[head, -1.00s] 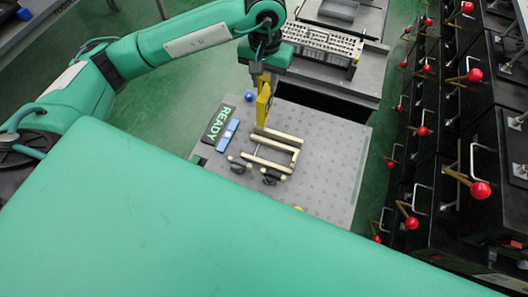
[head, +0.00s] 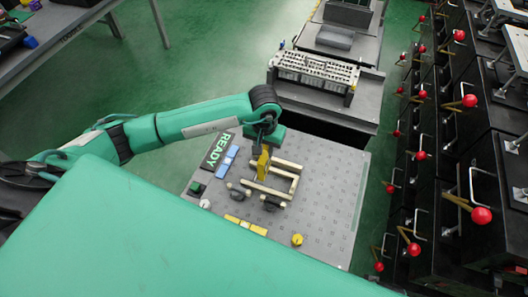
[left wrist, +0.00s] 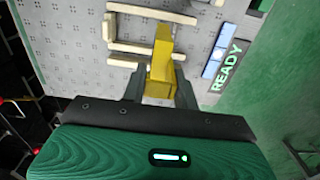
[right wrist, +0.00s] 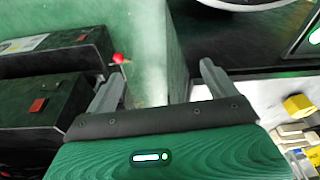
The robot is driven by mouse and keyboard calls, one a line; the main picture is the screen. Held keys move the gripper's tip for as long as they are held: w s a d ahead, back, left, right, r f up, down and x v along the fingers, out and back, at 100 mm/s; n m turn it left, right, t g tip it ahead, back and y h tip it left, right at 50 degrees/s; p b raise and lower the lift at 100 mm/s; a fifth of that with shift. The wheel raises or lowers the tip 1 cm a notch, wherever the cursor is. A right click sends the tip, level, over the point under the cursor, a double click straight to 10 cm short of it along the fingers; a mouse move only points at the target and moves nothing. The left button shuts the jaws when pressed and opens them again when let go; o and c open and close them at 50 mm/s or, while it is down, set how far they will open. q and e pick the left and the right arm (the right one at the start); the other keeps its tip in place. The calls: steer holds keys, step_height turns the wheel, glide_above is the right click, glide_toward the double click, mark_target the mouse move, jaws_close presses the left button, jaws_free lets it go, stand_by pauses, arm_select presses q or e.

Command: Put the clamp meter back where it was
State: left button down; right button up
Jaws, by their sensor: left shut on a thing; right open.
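The yellow clamp meter (head: 263,165) is upright in the jaws of my left gripper (head: 262,152), over the grey perforated panel. In the left wrist view the fingers are shut on both sides of the clamp meter (left wrist: 161,62). A cream bar frame (head: 291,168) is fixed on the panel, and the meter is at its left side; I cannot tell whether its lower end touches the frame or panel. The frame also shows in the left wrist view (left wrist: 150,12). My right gripper (right wrist: 158,86) is open and empty, seen only in its wrist view.
Dark round knobs (head: 271,203) and a yellow knob (head: 297,240) sit nearer. Black cabinets with red-ball levers (head: 481,215) line the right. The panel's right part (head: 335,195) is clear.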

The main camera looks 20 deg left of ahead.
mark_target(264, 156)
arm_select(q)
steer(key=shift+f, duration=1.55)
